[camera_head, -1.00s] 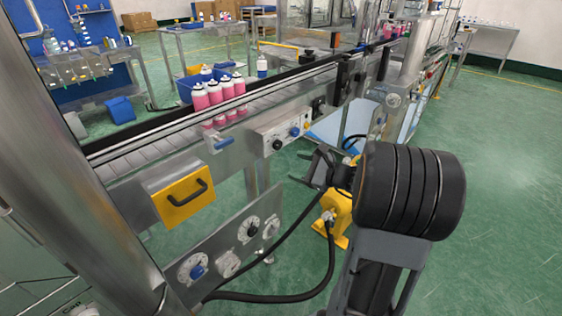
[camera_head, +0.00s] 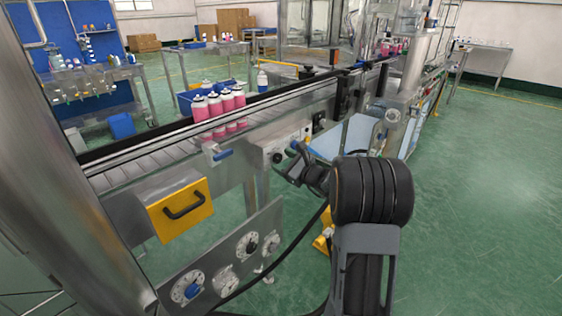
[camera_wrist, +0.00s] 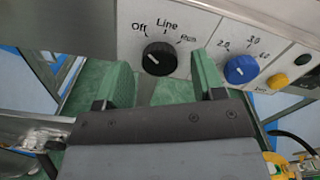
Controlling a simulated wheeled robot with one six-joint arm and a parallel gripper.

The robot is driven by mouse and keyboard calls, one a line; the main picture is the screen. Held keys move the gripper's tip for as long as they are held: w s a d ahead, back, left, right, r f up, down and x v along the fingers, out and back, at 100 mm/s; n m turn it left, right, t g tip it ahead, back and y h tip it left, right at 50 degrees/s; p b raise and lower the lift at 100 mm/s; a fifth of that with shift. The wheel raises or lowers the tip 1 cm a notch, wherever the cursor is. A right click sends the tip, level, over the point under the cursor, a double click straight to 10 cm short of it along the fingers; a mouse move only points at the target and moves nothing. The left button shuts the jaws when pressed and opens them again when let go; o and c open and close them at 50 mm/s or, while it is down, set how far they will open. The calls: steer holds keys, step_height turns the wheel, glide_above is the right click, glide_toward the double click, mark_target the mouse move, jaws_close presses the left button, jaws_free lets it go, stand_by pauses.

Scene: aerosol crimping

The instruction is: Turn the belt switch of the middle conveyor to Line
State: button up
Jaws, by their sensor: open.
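The belt switch is a black knob (camera_wrist: 159,58) on a light metal panel (camera_wrist: 203,20) in the wrist view, with Off, Line and Run printed around it. A small pale mark shows on its face; I cannot tell for sure which label it points to. The knob also shows in the head view (camera_head: 277,157) on the side of the conveyor (camera_head: 140,173). My gripper (camera_wrist: 163,80) is open, its two green-padded fingers on either side of the knob's lower area, apparently not closed on it. In the head view my gripper (camera_head: 287,170) is close to the panel.
A blue knob (camera_wrist: 240,69) with number marks sits just right of the right finger. A yellow button (camera_wrist: 278,81) is further right. Pink bottles (camera_head: 220,112) stand on the conveyor.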

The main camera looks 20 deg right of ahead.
steer(key=shift+w+a, duration=0.3)
steer(key=shift+w, duration=0.3)
steer(key=c, duration=0.9)
